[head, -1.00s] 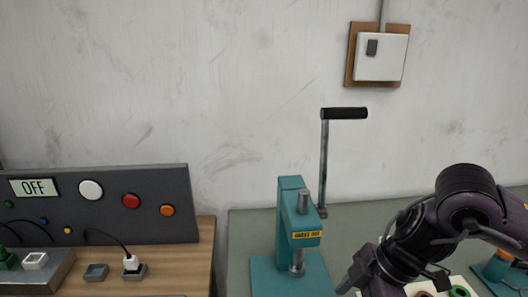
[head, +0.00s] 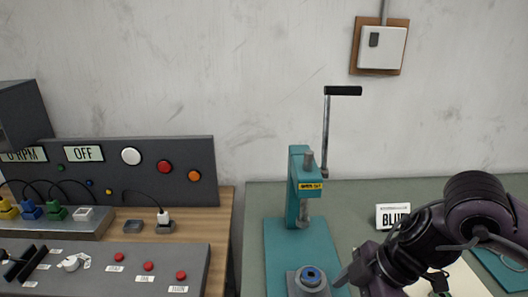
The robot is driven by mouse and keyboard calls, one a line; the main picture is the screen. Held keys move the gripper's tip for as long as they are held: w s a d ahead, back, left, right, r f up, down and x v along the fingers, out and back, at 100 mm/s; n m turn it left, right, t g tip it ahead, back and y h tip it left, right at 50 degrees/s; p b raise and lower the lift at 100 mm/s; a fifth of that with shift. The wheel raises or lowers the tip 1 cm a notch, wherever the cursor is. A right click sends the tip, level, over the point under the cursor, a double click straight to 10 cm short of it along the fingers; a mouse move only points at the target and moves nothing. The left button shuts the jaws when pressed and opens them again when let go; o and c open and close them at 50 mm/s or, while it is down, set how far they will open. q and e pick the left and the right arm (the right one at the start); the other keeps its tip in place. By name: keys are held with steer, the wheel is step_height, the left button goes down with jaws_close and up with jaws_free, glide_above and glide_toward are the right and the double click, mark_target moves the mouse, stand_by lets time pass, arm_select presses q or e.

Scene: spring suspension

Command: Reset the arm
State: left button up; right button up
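My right arm comes in from the right edge, dark purple and black. My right gripper (head: 345,277) is low in the head view, just right of the grey round fixture on the press base. It is seen from the side and small, so I cannot tell whether its fingers are apart or touching the fixture. My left gripper is not in view. The teal press (head: 299,190) stands left of my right arm. Its crank lever (head: 326,135) points up, with a black handle (head: 344,91) at the top.
A dark control panel (head: 135,178) reading OFF stands on the wooden table at left. Coloured plugs (head: 31,210) and a grey button box (head: 125,266) are before it. A sign (head: 391,217) partly hidden by my arm stands on the green table (head: 262,198). A switch box hangs on the wall.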

steer(key=w+a+r+t+y, duration=0.1)
steer(key=a+t+y, duration=0.2)
steer(key=a, duration=0.6)
steer(key=w+a+r+t+y, duration=0.1)
steer(key=w+a+t+y, duration=0.15)
steer(key=a, duration=0.65)
steer(key=d+f+m+t+h, duration=0.3)
steer(key=d+f+m+h, duration=0.4)
steer(key=d+m, duration=0.4)
steer(key=s+d+f+m+g+h, duration=0.4)
steer(key=s+d+f+g, duration=0.3)
steer(key=s+d+f, duration=0.45)
step_height(320, 180, down, 30)
steer(key=s, duration=0.2)
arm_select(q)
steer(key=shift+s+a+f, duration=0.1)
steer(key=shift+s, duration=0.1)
arm_select(e)
steer(key=s+d+f+g, duration=0.1)
steer(key=s+d+f, duration=0.1)
steer(key=s+f, duration=0.7)
steer(key=s+d+f, duration=0.2)
steer(key=s+f, duration=0.6)
steer(key=s, duration=0.2)
steer(key=shift+s+f+g, duration=0.25)
steer(key=shift+f+g, duration=0.1)
